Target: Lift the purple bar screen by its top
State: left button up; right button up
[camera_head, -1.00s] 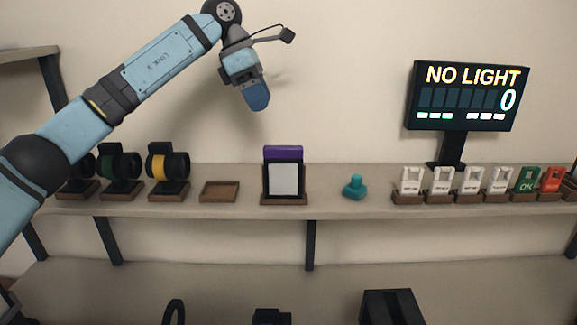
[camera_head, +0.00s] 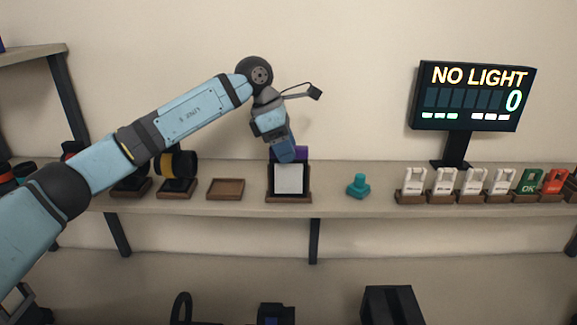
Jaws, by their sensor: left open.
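The purple bar screen (camera_head: 289,179) stands upright in a brown wooden holder (camera_head: 289,198) on the shelf, with a pale panel under its purple top bar (camera_head: 302,153). My left gripper (camera_head: 287,156) points down at the top bar and covers its left and middle part. It is open; whether its fingers touch or straddle the bar cannot be told from this view. My right gripper is not in view.
An empty brown tray (camera_head: 226,188) lies left of the screen, and a teal knob-shaped piece (camera_head: 358,186) stands to its right. Several tagged stands and a NO LIGHT display (camera_head: 474,96) are further right. A yellow-banded ring (camera_head: 177,164) is at left.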

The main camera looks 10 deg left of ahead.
pick_arm(q)
jog(key=shift+x, duration=0.9)
jog(key=shift+r, duration=0.1)
grip_shut()
jog(key=shift+r, duration=0.1)
